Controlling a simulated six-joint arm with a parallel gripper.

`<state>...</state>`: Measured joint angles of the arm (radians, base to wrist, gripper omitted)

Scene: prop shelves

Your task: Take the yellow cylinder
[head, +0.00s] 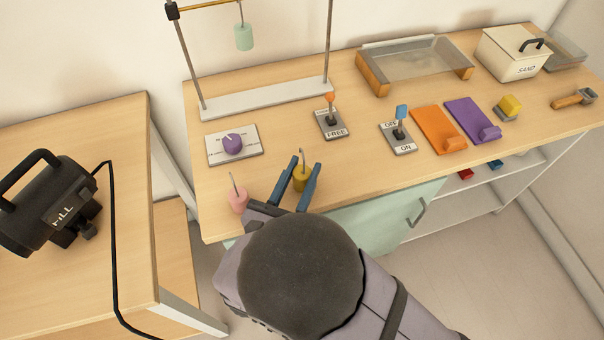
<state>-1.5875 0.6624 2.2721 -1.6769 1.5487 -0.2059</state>
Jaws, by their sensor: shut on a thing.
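The yellow cylinder (301,180) is a small weight with a thin hook sticking up from its top. It stands upright near the front edge of the wooden table, between the two blue fingers of my gripper (303,178). My gripper is shut on it, with a finger on each side. I cannot tell whether its base touches the table. My arm comes in from the bottom of the head view.
A pink hooked cylinder (238,200) stands close to the left of my gripper. Behind are a purple knob (233,144), a FREE lever (331,123) and an ON/OFF lever (398,137). A metal frame (265,102) with a hanging green cylinder (244,37) stands at the back left.

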